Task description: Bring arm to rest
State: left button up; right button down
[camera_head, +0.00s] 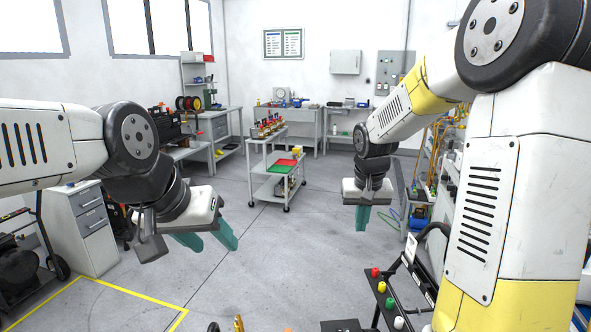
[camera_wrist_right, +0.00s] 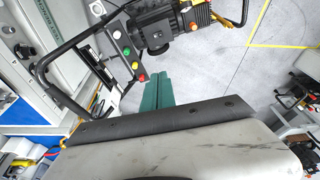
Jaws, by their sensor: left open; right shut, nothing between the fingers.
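My left gripper (camera_head: 208,240) hangs at the left of the head view, its two green fingers spread apart and empty. My right gripper (camera_head: 362,218) hangs right of the middle of the head view, pointing down, with its green fingers together and nothing between them. In the right wrist view the right gripper (camera_wrist_right: 164,92) also shows its green fingers side by side over the grey floor. Both grippers are in free air, clear of any object. My right arm is raised and bent, and fills the right side of the head view.
A control panel (camera_head: 385,297) with coloured buttons stands low at the right; it also shows in the right wrist view (camera_wrist_right: 126,52). A trolley (camera_head: 262,188) with bottles and red and green trays stands further back. A drawer cabinet (camera_head: 92,228) is at left. The middle floor is clear.

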jog(key=s+a+r+t, duration=0.1)
jog(key=s+r, duration=0.2)
jog(key=s, duration=0.4)
jog(key=s+r+t+y, duration=0.1)
jog(key=s+r, duration=0.2)
jog(key=s, duration=0.4)
jog(key=s+a+r+n+t+y, duration=0.1)
jog(key=s+r, duration=0.3)
jog(key=s, duration=0.4)
jog(key=shift+a, duration=0.35)
jog(key=shift+s, duration=0.1)
